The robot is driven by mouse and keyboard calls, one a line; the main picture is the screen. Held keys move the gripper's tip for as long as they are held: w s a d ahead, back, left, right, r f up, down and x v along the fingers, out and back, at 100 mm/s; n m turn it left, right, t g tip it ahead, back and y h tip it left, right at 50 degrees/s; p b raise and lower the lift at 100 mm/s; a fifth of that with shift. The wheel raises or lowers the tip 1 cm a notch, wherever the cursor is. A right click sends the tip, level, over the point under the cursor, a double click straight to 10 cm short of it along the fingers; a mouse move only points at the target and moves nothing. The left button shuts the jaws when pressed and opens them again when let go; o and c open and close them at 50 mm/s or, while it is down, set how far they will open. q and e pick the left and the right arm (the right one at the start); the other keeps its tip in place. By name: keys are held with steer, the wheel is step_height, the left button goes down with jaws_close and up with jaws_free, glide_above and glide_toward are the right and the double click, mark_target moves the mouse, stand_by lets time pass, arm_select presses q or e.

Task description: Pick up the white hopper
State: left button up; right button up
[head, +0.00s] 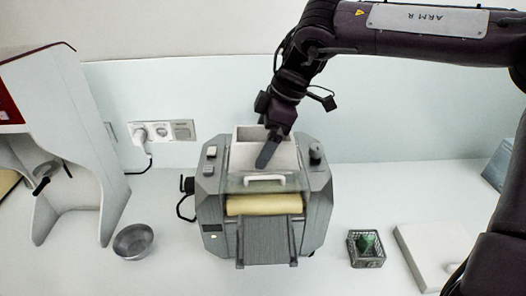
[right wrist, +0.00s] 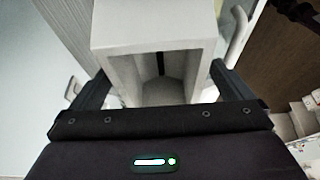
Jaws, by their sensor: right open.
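The white hopper (head: 287,158) is an open-topped box on top of the grey mill (head: 318,205), in the middle of the head view. My right gripper (head: 268,152) reaches down over the hopper from above and hides part of it. In the right wrist view the white hopper (right wrist: 155,25) lies between the two spread dark fingers of my right gripper (right wrist: 158,84), with its hollow showing. The fingers are open, one on each side of it; I cannot tell whether they touch it. My left gripper is out of view.
A metal bowl (head: 133,241) and a white machine (head: 85,130) stand on the left. A wire basket (head: 367,257) with a green item and a pale board (head: 425,258) lie on the right. A wall socket (head: 160,131) is behind.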

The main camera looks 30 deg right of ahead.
steer(key=shift+c, duration=0.4)
steer(key=c, duration=1.1)
steer(key=shift+r, duration=0.1)
steer(key=shift+r+p, duration=0.25)
steer(key=shift+p, duration=0.1)
steer(key=shift+w+r, duration=0.1)
steer(key=shift+r, duration=0.15)
step_height(320, 180, up, 19)
steer(key=p, duration=0.3)
steer(key=shift+r+p, duration=0.15)
steer(key=shift+p, duration=0.25)
